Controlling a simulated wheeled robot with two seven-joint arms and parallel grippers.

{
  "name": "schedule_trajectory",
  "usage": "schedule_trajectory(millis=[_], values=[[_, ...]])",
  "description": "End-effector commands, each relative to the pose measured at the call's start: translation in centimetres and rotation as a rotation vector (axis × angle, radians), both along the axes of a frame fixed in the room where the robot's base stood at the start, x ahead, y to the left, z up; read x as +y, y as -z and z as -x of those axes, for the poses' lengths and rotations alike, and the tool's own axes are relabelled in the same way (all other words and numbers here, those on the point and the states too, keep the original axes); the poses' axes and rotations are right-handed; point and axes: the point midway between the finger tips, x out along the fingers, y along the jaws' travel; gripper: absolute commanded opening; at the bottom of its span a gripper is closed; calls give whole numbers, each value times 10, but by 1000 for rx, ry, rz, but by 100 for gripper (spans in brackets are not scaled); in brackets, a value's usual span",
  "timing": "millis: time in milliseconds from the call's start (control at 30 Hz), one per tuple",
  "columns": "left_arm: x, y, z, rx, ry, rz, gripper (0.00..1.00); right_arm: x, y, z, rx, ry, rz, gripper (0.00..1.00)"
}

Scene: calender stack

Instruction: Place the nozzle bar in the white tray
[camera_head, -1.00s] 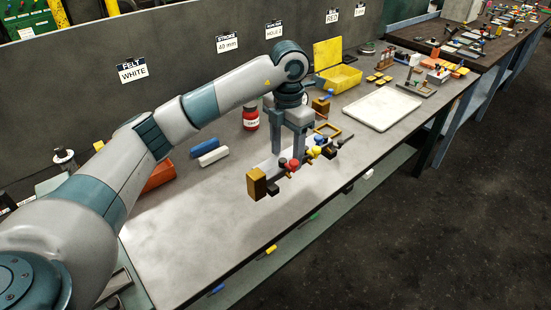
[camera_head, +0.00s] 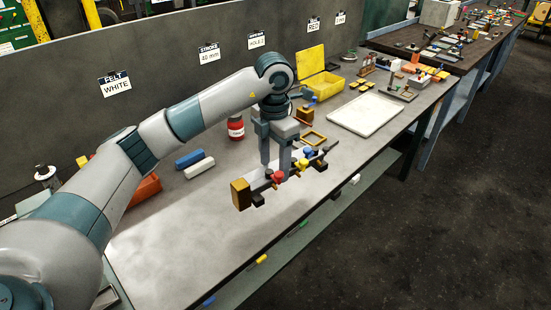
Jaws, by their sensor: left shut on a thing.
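The nozzle bar (camera_head: 241,195) is a long bar with a brass block at its near end and red, blue, yellow and black knobs along it. My left gripper (camera_head: 275,168) points down and is shut on the bar near its middle. The bar slants across the table's front part, its far end towards the upper right; I cannot tell how far it is above the tabletop. The white tray (camera_head: 366,115) lies flat and empty on the table, to the right of and beyond the bar. My right gripper is not in view.
A brass-coloured frame (camera_head: 314,139) and a brown block (camera_head: 304,114) stand between bar and tray. A yellow open box (camera_head: 320,88) is behind. A red can (camera_head: 236,128) and blue and white bars (camera_head: 199,167) are left. The near tabletop is clear.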

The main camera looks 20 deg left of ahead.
Motion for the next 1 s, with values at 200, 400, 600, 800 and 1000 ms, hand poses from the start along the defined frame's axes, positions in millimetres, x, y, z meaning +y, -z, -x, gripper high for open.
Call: schedule_trajectory(millis=[200,400,600,800,1000], values=[[-6,10,16,-5,288,-10,3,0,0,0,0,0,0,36],[-15,24,39,-5,669,-20,3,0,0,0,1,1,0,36],[-23,38,66,0,1072,-27,3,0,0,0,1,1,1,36],[-31,51,94,4,1475,-29,3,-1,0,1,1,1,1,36],[-38,63,124,10,1880,-25,3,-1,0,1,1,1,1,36]])
